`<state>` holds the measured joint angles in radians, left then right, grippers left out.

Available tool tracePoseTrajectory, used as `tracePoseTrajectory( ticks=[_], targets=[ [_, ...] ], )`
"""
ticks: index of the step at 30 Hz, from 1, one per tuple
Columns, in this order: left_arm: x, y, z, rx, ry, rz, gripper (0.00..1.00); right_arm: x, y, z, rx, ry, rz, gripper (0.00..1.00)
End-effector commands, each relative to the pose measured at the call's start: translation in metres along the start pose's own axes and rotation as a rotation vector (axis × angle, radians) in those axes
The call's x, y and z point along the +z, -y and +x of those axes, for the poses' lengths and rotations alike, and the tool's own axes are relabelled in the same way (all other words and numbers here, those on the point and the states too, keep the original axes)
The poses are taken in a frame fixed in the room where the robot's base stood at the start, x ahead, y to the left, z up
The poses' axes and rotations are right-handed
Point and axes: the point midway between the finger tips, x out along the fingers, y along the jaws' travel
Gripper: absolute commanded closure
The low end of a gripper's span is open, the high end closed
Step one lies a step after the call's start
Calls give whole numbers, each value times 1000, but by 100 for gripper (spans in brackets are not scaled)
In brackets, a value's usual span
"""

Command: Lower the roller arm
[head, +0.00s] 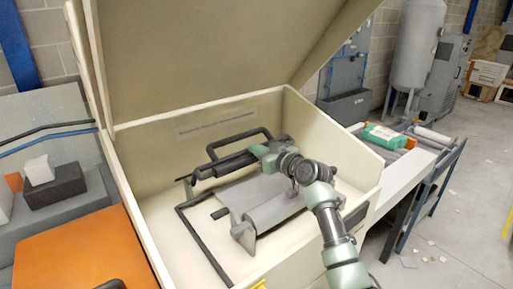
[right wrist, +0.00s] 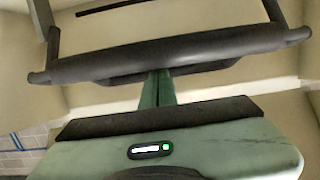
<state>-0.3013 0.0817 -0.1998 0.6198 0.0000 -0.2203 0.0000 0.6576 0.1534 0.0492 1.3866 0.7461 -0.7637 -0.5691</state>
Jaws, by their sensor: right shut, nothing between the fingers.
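The roller arm is a dark frame with a thick dark roller (head: 222,165), inside an open cream box (head: 165,215). A bent bar (head: 238,138) of the frame rises behind the roller. In the right wrist view the roller (right wrist: 190,55) runs across the upper part of the picture. My right gripper (head: 256,151) is at the roller's right end in the head view. Its green fingers (right wrist: 158,88) are shut and empty, with the tips at the roller's lower edge; I cannot tell whether they touch it. My left gripper is not in view.
The box's raised lid (head: 210,50) hangs over the back. A grey curved plate (head: 275,205) lies below my right arm. An orange panel (head: 75,250) is at the left. A side table (head: 400,175) with a green package (head: 384,135) stands right of the box.

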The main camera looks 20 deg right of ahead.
Motion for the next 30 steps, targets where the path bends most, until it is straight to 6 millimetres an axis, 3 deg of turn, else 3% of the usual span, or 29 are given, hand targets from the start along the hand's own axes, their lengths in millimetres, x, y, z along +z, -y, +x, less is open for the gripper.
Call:
tracePoseTrajectory(
  ticks=[20, 30],
  targets=[
    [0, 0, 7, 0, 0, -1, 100, 9, 0, -6, 0, 1, 0, 100],
    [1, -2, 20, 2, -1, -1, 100, 28, 0, -16, 0, 4, -1, 100]
  ],
)
